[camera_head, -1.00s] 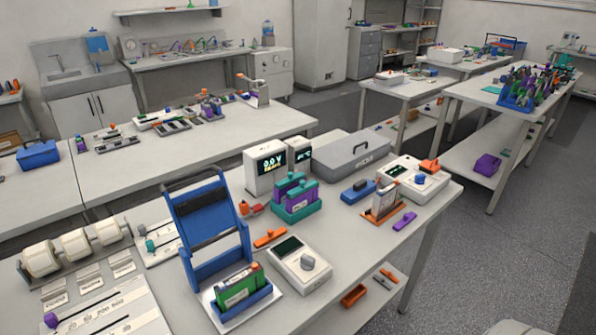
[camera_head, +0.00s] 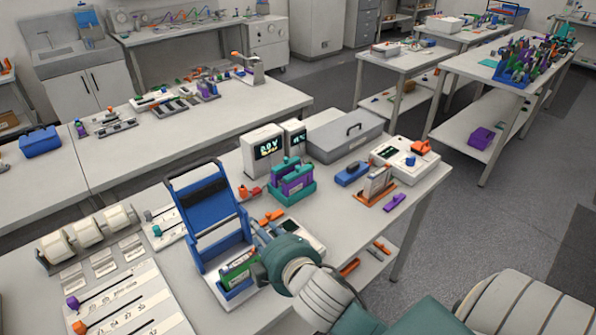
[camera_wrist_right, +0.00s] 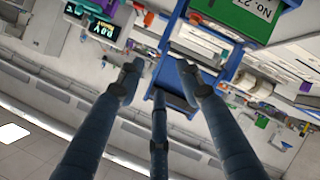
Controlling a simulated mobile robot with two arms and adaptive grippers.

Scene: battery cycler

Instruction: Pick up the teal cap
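A small teal piece (camera_head: 157,231) on a white board left of the blue frame may be the teal cap; it is too small to be sure. Teal parts also top the purple blocks in a teal holder (camera_head: 293,195). My right gripper (camera_head: 262,268) has its arm coming in from the lower right, beside a green block (camera_head: 238,268) in the blue stand (camera_head: 208,215). In the right wrist view, my right gripper (camera_wrist_right: 160,82) has its fingers spread and empty; the green block, marked "No. 27" (camera_wrist_right: 240,14), is at the top. My left gripper is out of view.
The upright blue frame rises close to my right gripper. My arm partly covers a white meter (camera_head: 300,228). A grey case (camera_head: 343,133), display boxes (camera_head: 263,150) and an orange stand (camera_head: 375,188) are farther back. White rollers (camera_head: 87,230) stand at the left.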

